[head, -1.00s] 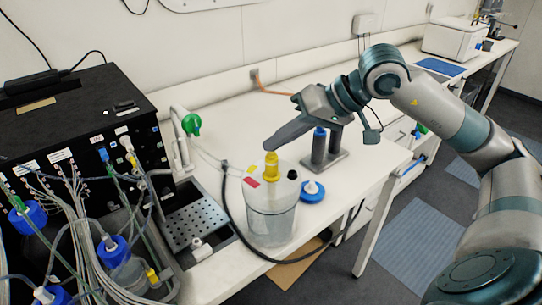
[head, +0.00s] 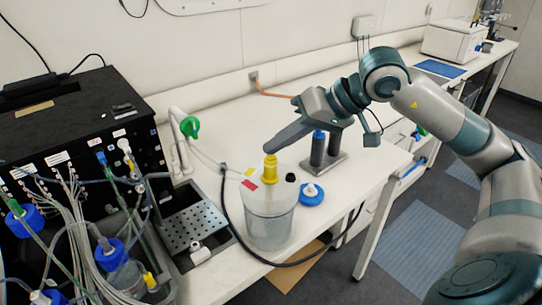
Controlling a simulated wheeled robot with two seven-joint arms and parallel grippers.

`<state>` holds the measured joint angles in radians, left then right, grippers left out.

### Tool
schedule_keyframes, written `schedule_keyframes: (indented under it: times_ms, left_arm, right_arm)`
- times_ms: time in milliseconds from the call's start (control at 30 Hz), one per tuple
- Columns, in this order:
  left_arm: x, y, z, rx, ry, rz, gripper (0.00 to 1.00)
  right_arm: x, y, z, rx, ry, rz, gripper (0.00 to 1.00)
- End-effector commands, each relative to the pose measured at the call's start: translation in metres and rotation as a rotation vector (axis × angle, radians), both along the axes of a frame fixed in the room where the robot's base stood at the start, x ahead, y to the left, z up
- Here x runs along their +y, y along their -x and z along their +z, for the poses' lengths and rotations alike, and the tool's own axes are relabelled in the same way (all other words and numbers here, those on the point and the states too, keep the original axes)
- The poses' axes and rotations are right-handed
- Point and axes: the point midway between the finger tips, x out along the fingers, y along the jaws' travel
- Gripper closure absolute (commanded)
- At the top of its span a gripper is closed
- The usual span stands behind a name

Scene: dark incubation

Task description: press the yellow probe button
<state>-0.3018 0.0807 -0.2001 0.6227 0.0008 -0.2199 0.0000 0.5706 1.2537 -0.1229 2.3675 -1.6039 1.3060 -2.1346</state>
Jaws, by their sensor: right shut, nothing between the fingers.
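The yellow probe button (head: 270,167) stands upright on the lid of a clear jar (head: 269,222) on the bench. My right gripper (head: 268,149) is shut and empty, and its arm comes in from the right. Its fingertips are at the top of the yellow probe and overlap it in the picture; I cannot tell if they press on it. My left gripper is not in view.
A blue-capped piece (head: 311,194) lies right of the jar. A grey stand with dark cylinders (head: 335,152) is behind it. A black box (head: 70,125) with many tubes and bottles fills the left. A black cable loops around the jar. The right bench top is mostly clear.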

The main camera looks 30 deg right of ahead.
Motion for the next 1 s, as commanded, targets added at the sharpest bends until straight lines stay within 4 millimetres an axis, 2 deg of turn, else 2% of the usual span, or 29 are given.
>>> schedule_keyframes:
  times_ms: [33, 400, 1000]
  left_arm:
    - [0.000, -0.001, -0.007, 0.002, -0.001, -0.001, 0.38]
    - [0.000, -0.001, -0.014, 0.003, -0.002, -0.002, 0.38]
    - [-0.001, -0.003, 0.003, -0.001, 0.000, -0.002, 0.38]
  right_arm:
    - [0.000, 0.000, -0.007, 0.001, 0.001, 0.000, 1.00]
    - [0.000, 0.000, -0.013, 0.003, 0.001, -0.001, 1.00]
    - [0.010, -0.002, 0.001, 0.002, 0.001, 0.001, 1.00]
